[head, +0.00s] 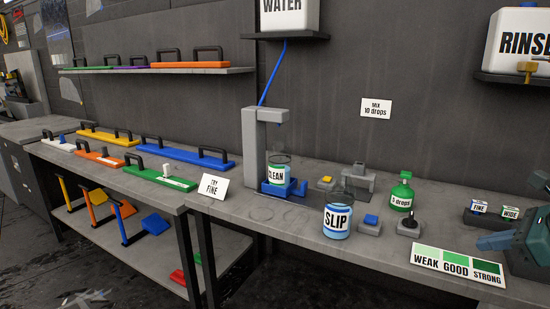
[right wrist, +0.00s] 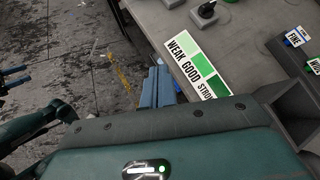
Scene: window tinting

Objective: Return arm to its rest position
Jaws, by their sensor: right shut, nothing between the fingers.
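My right gripper (head: 492,241) comes in at the right edge of the head view, just above the right end of the bench near the strength chart. In the right wrist view its blue-grey fingers (right wrist: 157,86) are together with nothing between them. They point past the chart (right wrist: 199,62) toward the bench's front edge and the floor. The chart reads WEAK, GOOD, STRONG and also shows in the head view (head: 457,265). My left gripper does not show in the head view.
A green drops bottle (head: 402,195), the SLIP jar (head: 337,221) and the CLEAN jar (head: 278,174) stand on the bench (head: 300,222). Small FINE and WIDE boxes sit in a dark holder (head: 482,217) close to the gripper. Open floor (right wrist: 75,60) lies in front of the bench.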

